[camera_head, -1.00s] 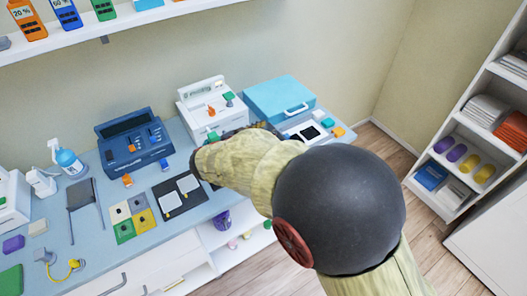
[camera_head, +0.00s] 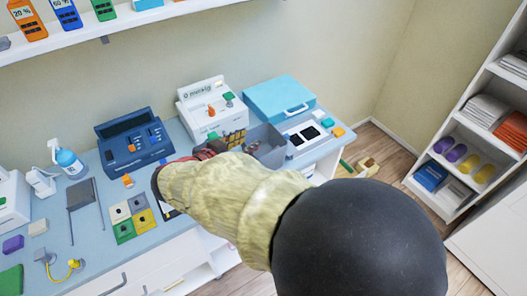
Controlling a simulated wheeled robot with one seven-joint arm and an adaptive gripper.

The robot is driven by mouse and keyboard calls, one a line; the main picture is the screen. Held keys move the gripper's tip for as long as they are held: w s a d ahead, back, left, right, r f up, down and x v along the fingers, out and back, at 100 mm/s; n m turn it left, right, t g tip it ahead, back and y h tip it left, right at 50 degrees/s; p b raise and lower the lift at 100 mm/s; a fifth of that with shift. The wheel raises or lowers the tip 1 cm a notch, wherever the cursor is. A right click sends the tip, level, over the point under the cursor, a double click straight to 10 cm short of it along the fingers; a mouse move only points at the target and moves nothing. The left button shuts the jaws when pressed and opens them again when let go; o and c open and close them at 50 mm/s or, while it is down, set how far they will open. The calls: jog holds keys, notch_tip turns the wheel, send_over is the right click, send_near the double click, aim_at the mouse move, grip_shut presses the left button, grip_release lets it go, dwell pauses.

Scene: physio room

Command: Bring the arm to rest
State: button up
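My arm, in a tan sleeve with a black ball-like joint, reaches in from the lower right over the blue-grey counter (camera_head: 85,250). Its far end is above the counter, between the dark blue device and a grey bin (camera_head: 266,146). The arm covers most of a dark mat (camera_head: 168,212) on the counter.
The dark blue device (camera_head: 133,142), a white machine (camera_head: 207,108) and a light blue case (camera_head: 279,99) stand along the wall. A pump bottle (camera_head: 69,160) is at left. A shelf unit (camera_head: 450,185) stands at right, with open floor before it.

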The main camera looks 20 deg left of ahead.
jog(key=shift+v, duration=0.8)
jog(key=w+d+r+t+y, duration=0.1)
jog(key=w+d+r+y, duration=0.35)
jog(key=w+r, duration=0.5)
jog(key=s+d+r+n+g+y, duration=0.1)
jog(key=s+d+r+n+y, duration=0.15)
jog(key=d+r+y, duration=0.35)
jog(key=s+d+f+g+h, duration=0.2)
jog(key=s+d+f, duration=0.1)
jog(key=s+d, duration=0.5)
jog(key=s+d+f+g+h, duration=0.2)
jog(key=s+d, duration=0.6)
jog(key=d, duration=0.4)
jog(key=s+d+f+g+h, duration=0.2)
jog(key=s+d+f, duration=0.4)
jog(key=s+d, duration=0.3)
jog(key=shift+d+n+g+h, duration=0.35)
jog(key=shift+d+g, duration=0.25)
jog(key=shift+g, duration=0.1)
jog(key=shift+a+f, duration=0.1)
jog(key=shift+a, duration=0.05)
